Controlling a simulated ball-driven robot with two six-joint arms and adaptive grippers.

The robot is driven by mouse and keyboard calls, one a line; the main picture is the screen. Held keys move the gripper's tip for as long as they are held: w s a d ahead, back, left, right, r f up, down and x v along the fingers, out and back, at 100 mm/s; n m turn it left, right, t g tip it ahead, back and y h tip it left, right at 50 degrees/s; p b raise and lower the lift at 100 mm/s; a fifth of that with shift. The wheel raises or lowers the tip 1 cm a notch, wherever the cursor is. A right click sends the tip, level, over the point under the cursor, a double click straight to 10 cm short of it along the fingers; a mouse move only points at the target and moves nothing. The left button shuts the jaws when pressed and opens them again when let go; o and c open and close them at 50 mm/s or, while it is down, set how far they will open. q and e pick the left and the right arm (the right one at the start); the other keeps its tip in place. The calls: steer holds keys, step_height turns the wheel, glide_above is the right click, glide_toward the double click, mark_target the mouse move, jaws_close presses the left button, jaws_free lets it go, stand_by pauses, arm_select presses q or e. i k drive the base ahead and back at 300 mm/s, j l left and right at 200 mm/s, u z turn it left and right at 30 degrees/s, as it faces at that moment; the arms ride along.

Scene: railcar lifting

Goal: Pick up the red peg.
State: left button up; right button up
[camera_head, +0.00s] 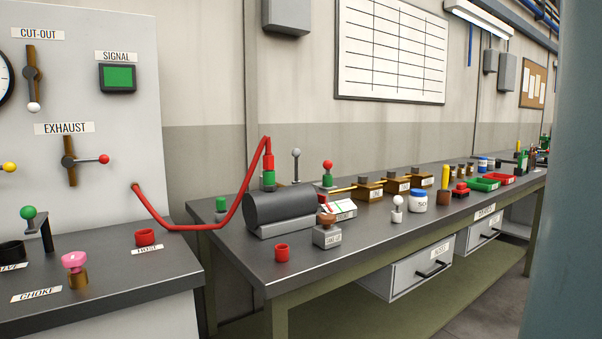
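I cannot tell for certain which thing is the red peg. A short red cylinder (282,253) stands upright near the front left corner of the long workbench. A similar short red cylinder (145,237) with a dark top opening sits on the left console by the HOSE label. A small red piece (461,188) with a dark top stands farther along the bench, left of the green tray. Neither of my grippers is in view.
The long bench (390,238) also holds a grey cylinder (282,206), a stamp-like block (327,234), a white jar (418,200), a green tray (482,184) and a red tray (501,178). A red hose (205,228) loops between console and bench. Drawers hang below.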

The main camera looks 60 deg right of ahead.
mark_target(329, 164)
steer(key=z, duration=2.05)
steer(key=i+l, duration=0.55)
steer(key=l, duration=0.1)
